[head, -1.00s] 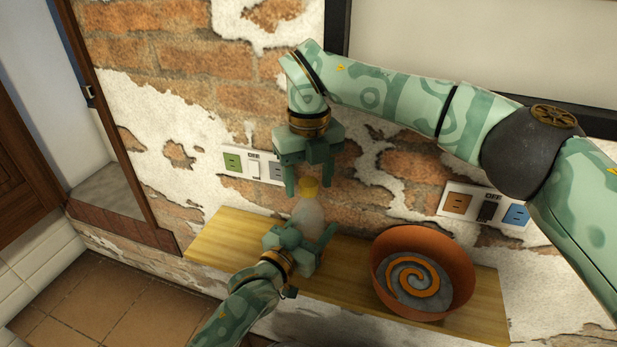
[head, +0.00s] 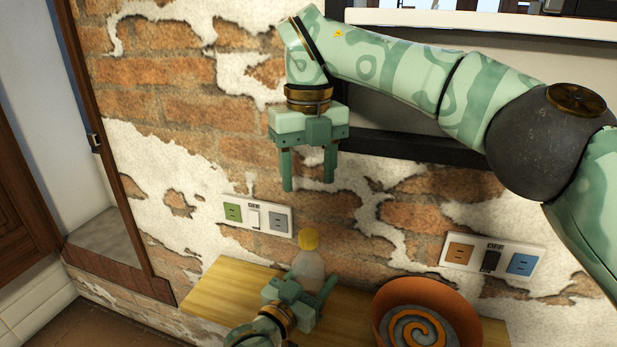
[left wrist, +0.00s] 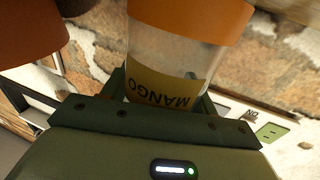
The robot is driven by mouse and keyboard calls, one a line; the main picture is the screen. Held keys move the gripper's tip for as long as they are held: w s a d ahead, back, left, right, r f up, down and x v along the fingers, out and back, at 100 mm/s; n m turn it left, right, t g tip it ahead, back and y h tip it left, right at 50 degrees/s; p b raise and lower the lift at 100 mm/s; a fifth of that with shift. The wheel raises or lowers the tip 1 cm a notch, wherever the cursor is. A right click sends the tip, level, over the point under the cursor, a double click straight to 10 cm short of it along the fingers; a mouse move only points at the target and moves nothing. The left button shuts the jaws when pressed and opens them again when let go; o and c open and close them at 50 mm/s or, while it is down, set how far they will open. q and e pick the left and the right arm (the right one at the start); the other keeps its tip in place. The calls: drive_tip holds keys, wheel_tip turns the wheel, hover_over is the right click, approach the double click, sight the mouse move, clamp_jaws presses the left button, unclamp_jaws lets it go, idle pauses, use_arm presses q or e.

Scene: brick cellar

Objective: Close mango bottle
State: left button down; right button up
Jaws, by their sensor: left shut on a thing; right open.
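In the left wrist view the bottle (left wrist: 170,55) sits between the fingers, with an upside-down "MANGO" label and an orange band at the picture's top. The bottle's lower part is hidden by my left gripper.
The wooden shelf (head: 225,290) runs along the brick wall. A terracotta bowl (head: 465,312) with an orange spiral stands right of the bottle. Socket plates are on the wall at left (head: 255,216) and right (head: 492,257). A dark frame edge (head: 420,148) lies behind my right arm.

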use_arm(q)
drive_tip(key=shift+c, duration=1.8)
unclamp_jaws()
drive_tip(key=shift+s, duration=0.1)
drive_tip(key=p+v, duration=0.3)
drive_tip(key=v, duration=1.3)
drive_tip(key=shift+a, duration=0.1)
drive_tip(key=shift+s+f, duration=0.1)
